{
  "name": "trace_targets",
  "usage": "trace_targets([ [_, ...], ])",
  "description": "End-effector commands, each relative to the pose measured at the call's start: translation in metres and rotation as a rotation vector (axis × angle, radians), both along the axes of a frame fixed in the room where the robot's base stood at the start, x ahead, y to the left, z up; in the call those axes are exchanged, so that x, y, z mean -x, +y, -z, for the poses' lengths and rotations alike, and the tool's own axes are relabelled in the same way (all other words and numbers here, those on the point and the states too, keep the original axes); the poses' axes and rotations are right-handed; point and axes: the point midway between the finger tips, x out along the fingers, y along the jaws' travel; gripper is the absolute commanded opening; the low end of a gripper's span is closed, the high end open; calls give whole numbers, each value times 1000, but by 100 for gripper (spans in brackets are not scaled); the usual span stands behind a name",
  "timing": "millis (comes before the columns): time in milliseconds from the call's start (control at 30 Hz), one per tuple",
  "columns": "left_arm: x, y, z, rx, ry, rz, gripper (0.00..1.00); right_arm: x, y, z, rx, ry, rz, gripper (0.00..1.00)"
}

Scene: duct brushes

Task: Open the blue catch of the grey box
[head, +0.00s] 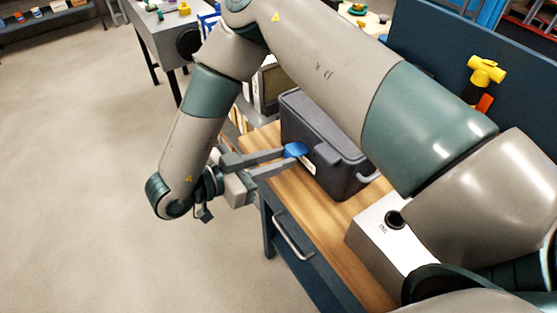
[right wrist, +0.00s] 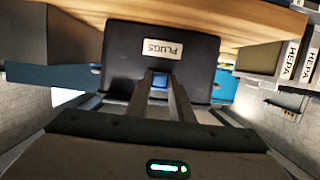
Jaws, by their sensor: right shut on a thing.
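The dark grey box (head: 312,122) stands on the wooden bench top, and its lid looks closed. Its blue catch (head: 296,150) is on the side facing my right gripper (head: 288,158). My right gripper reaches in from the left of the head view and is shut on the catch. In the right wrist view, which is upside down, the blue catch (right wrist: 159,82) sits between the two fingers, below the box's PLUGS label (right wrist: 162,48). The fingers hide part of the catch. My right arm crosses above the box. My left gripper is not in view.
The wooden bench (head: 290,203) has a blue frame and a drawer handle (head: 293,238). A pale block with a dark round hole (head: 383,238) stands at the bench's near end. Boxes marked HEPA (right wrist: 290,62) are beside the bench. The floor at left is clear.

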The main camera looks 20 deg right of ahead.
Motion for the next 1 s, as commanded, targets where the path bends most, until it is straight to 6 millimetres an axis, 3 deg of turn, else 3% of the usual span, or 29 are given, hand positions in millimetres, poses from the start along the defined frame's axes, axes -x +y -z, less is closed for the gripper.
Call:
trace_targets([
  [400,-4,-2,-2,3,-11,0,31,1,1,3,2,3,0,0],
  [433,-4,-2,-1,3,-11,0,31,1,1,3,2,3,0,25],
  [500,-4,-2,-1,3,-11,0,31,1,1,3,2,3,0,39],
  [1000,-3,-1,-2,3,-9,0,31,1,5,-1,5,0,1,39],
])
